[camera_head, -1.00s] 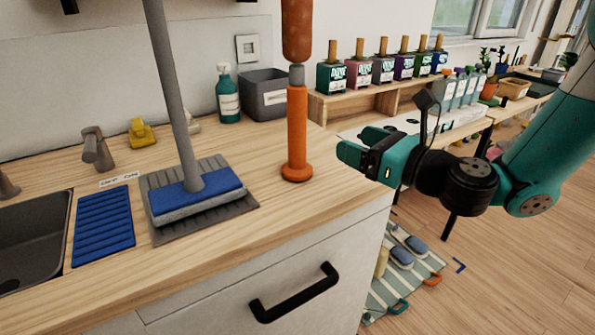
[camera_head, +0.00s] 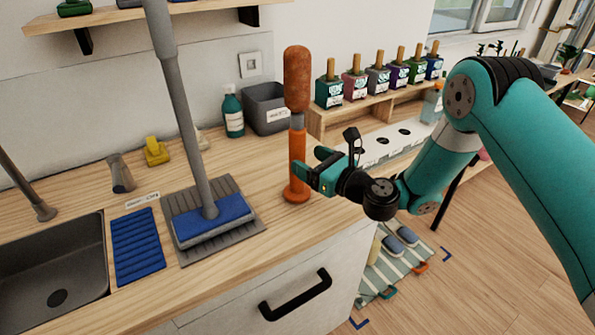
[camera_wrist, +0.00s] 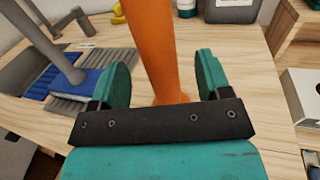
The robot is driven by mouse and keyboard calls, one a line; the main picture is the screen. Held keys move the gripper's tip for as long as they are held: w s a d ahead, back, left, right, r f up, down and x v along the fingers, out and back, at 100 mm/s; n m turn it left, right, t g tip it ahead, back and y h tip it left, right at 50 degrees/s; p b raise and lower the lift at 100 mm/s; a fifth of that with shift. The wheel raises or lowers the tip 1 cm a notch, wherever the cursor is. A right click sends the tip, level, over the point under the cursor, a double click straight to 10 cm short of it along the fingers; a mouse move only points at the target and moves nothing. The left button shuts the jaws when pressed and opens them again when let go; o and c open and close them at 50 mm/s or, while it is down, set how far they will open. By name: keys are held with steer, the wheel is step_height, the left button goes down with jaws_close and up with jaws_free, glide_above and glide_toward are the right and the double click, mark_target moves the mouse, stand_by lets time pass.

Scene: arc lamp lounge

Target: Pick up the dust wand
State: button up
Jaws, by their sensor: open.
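The dust wand (camera_head: 297,75) stands upright near the counter's right edge, with a rust-brown head, a grey collar and an orange handle on a round orange foot. My gripper (camera_head: 309,163) is open at the handle's lower half. In the wrist view the orange handle (camera_wrist: 152,45) rises between the two teal fingers of my gripper (camera_wrist: 165,75), with a gap visible on each side. The handle is nearer the left finger. I cannot tell how deep between the fingers it sits.
A grey-handled mop with a blue head (camera_head: 213,222) stands on a ribbed grey mat (camera_head: 245,203) to the left. A dark bin (camera_head: 268,110) and a teal bottle (camera_head: 233,112) stand behind. Several lidded bottles line the wooden shelf (camera_head: 345,112).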

mark_target(292, 148)
steer(key=shift+w+a+r+p, duration=0.1)
steer(key=shift+w+a+p, duration=0.1)
steer(key=shift+a+p, duration=0.1)
steer(key=p+x, duration=0.1)
steer(key=x, duration=0.1)
steer(key=p+x, duration=0.2)
steer(key=shift+a+r, duration=0.15)
steer(key=shift+r, duration=0.25)
steer(key=shift+w+a+f, duration=0.15)
steer(key=shift+w+a, duration=0.2)
jaws_close()
